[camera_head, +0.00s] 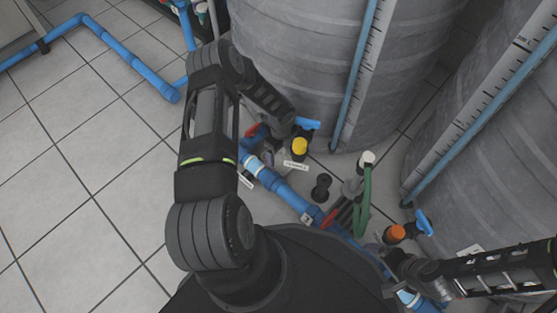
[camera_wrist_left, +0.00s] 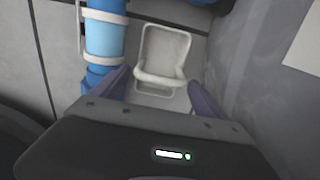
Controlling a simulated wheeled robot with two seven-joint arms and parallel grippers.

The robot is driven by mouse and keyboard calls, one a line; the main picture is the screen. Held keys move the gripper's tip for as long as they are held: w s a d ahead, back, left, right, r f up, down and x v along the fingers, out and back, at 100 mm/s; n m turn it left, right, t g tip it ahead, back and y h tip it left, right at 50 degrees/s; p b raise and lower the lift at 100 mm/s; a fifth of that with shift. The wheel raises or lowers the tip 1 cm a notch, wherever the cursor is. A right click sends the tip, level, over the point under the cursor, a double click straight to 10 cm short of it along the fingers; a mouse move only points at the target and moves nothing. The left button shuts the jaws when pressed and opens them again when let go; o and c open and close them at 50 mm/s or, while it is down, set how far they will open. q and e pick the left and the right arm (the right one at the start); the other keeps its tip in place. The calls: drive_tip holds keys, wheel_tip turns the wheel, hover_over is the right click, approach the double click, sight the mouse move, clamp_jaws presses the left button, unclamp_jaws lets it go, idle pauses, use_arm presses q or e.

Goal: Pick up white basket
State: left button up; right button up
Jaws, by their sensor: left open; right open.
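The white basket (camera_wrist_left: 148,75) is in the upper middle of the left wrist view, a small open container with a pale rim. My left gripper (camera_wrist_left: 160,76) is open, its two purple fingers apart on either side of the basket's near end. I cannot tell whether they touch it. In the head view my left gripper (camera_head: 268,157) is small and partly hidden among the pipes, and I cannot make out the basket there. My right gripper (camera_head: 385,245) is open at the lower right of the head view, its fingers hard to make out.
Large grey tanks (camera_head: 320,70) with blue-edged scales stand behind and to the right. A blue pipe (camera_wrist_left: 104,38) runs close to the basket's left. Valves with yellow (camera_head: 300,147) and orange (camera_head: 396,233) parts crowd the floor. Tiled floor (camera_head: 80,190) is clear at left.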

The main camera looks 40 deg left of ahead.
sight(281, 164)
use_arm(q)
wheel_tip(281, 164, down, 5)
drive_tip(key=shift+d+r+b, duration=0.1)
drive_tip(key=shift+b, duration=1.1)
use_arm(e)
drive_tip(key=f, duration=0.2)
drive_tip(key=shift+w+f, duration=0.2)
drive_tip(key=shift+f, duration=0.1)
drive_tip(key=shift+r, duration=0.1)
use_arm(q)
drive_tip(key=shift+c, duration=0.4)
drive_tip(key=c, duration=1.1)
